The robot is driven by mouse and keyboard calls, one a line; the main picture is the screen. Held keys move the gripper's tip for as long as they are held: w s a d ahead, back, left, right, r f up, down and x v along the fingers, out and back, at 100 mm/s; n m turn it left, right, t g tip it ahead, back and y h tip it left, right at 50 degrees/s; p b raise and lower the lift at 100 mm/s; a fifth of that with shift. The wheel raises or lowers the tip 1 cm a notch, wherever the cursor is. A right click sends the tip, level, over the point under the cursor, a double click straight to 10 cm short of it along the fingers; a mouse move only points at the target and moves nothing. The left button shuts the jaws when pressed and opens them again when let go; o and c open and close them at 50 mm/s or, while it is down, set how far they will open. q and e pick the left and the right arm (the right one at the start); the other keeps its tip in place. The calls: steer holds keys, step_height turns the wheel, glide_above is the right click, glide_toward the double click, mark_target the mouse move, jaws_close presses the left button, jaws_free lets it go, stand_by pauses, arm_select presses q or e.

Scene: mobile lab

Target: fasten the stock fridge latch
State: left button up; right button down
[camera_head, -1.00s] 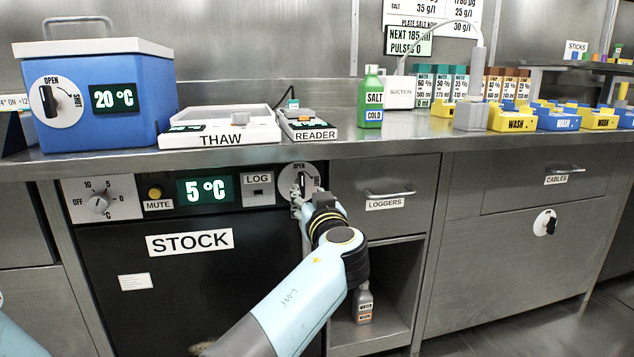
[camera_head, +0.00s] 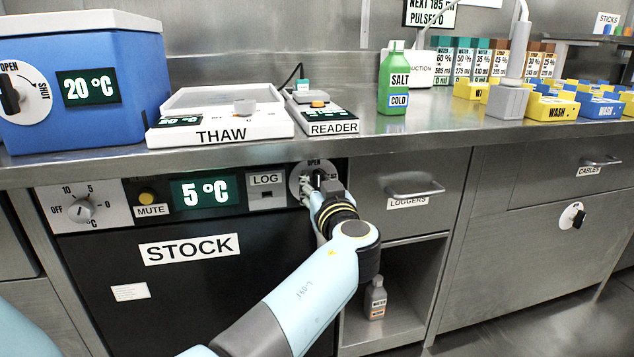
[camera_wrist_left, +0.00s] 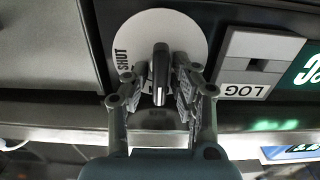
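The stock fridge (camera_head: 240,285) is a black door marked STOCK under the bench, with a display reading 5 °C. Its latch dial (camera_head: 298,181) is a round white plate at the panel's top right, with OPEN at the top. The dark latch knob (camera_wrist_left: 160,75) stands lengthwise in the left wrist view, in line with the OPEN side; SHUT is printed to its left there. My left gripper (camera_head: 313,190) is at the dial. In the wrist view its fingers (camera_wrist_left: 156,86) are apart on either side of the knob, with a gap visible. My right gripper is not seen.
The steel bench edge (camera_head: 250,161) runs just above the latch. The LOGGERS drawer handle (camera_head: 414,191) sticks out to the right, above an open shelf with a bottle (camera_head: 375,298). A LOG switch (camera_head: 266,186) is left of the dial.

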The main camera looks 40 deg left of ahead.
arm_select(q)
jaws_close()
